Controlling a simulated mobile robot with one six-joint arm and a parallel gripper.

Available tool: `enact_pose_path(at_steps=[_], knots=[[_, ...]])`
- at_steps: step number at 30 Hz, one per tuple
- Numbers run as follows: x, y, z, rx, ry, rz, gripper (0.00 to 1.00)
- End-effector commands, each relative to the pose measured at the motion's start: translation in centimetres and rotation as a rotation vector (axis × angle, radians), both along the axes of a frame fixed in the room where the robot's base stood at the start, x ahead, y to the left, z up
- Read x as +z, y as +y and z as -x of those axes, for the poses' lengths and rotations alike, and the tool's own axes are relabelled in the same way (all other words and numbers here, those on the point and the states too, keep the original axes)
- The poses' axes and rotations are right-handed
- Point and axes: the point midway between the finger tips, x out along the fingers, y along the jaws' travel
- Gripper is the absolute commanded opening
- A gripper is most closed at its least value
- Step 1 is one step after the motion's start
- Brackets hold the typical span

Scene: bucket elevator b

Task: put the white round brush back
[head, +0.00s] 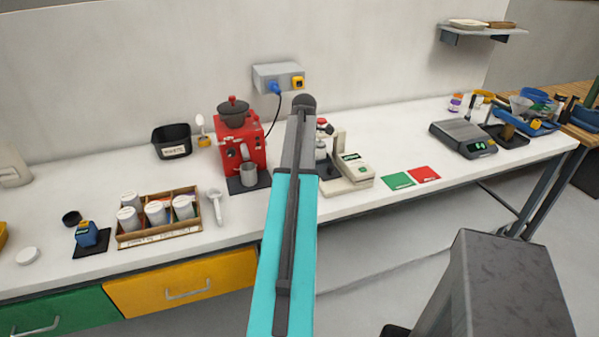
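A white tool with a round head and a short handle (216,207) lies on the white counter, just right of the wooden tray. It looks like the white round brush, but it is too small to be sure. Another white round-headed tool (200,122) stands upright at a small orange-yellow holder (204,141), between the waste bin and the red machine. My teal and grey arm crosses the middle of the view and hides part of the counter. My gripper is not visible, so I cannot see whether it holds anything.
A wooden tray (157,240) holds several white canisters. A black waste bin (172,150), a red machine (240,150) and a beige device (350,180) stand along the counter. Green (398,181) and red (424,174) mats and a scale (462,138) are to the right. Counter between mats and wall is clear.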

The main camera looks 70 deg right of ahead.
Motion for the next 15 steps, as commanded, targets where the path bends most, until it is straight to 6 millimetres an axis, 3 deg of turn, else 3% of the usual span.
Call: enact_pose_path(at_steps=[1, 7, 8, 11, 15], knots=[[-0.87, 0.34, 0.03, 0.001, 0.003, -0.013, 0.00], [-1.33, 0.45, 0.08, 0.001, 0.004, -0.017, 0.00], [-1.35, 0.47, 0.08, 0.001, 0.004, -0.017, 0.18], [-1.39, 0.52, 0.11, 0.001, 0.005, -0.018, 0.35], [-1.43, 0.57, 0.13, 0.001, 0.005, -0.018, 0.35]])
